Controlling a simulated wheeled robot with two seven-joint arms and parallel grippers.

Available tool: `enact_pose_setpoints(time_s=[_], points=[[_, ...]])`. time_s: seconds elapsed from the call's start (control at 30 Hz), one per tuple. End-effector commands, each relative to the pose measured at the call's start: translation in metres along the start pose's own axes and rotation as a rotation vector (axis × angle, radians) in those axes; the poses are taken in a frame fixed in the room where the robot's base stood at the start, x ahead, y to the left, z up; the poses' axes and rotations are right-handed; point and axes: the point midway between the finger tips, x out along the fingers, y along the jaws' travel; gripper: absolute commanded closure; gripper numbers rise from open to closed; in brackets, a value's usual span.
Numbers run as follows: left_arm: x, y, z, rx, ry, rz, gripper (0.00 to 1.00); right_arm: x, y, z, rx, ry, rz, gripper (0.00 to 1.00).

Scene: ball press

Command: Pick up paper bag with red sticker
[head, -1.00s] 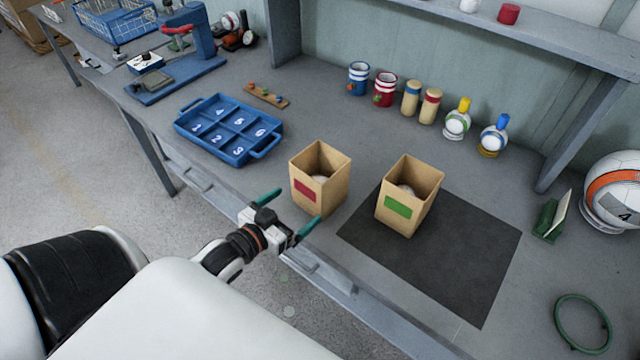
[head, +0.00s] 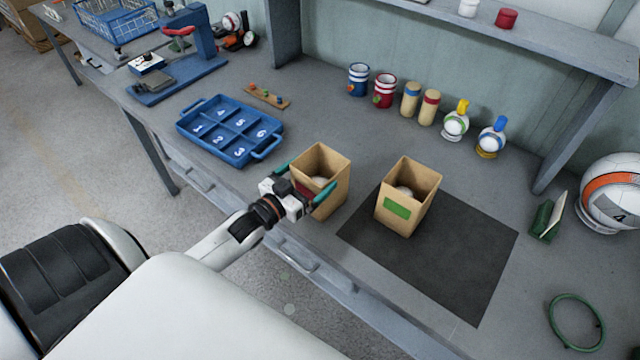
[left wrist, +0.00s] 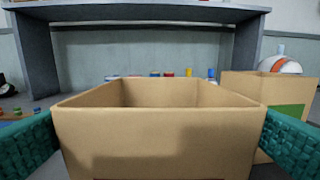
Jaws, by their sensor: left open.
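The paper bag with the red sticker (head: 331,193) stands upright and open-topped on the bench, left of the dark mat, with a pale ball inside. Its red sticker is mostly hidden behind my left gripper. My left gripper (head: 306,178) is open, with one green-tipped finger on each side of this bag. The bag with the green sticker (head: 408,198) stands to the right on the mat, also holding a pale ball. My right gripper is not in view.
A blue numbered tray (head: 230,131) lies left of the bags. Several cans and bottles line the back under a shelf. The dark mat (head: 440,265) is bare in front. A green ring (head: 577,322) and a large ball (head: 612,195) are at the right.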

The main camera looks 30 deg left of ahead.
Motion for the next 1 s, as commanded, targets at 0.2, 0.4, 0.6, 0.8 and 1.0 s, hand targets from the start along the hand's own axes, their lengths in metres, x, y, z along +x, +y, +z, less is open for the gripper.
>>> enact_pose_setpoints(time_s=[0.2, 0.4, 0.6, 0.8, 1.0], points=[[0.032, 0.001, 0.001, 0.001, -0.003, 0.0, 0.0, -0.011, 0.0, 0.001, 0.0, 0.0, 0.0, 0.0], [0.041, 0.001, -0.001, 0.001, -0.001, 0.0, 0.0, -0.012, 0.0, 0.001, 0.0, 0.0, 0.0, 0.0], [0.04, 0.001, -0.002, 0.001, -0.001, 0.0, 0.07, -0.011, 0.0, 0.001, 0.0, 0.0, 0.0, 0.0], [0.04, 0.001, -0.001, 0.001, -0.001, 0.0, 0.37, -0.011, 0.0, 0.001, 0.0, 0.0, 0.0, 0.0], [0.04, 0.001, -0.001, 0.001, -0.001, 0.0, 0.38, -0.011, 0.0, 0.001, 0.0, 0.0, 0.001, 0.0]])
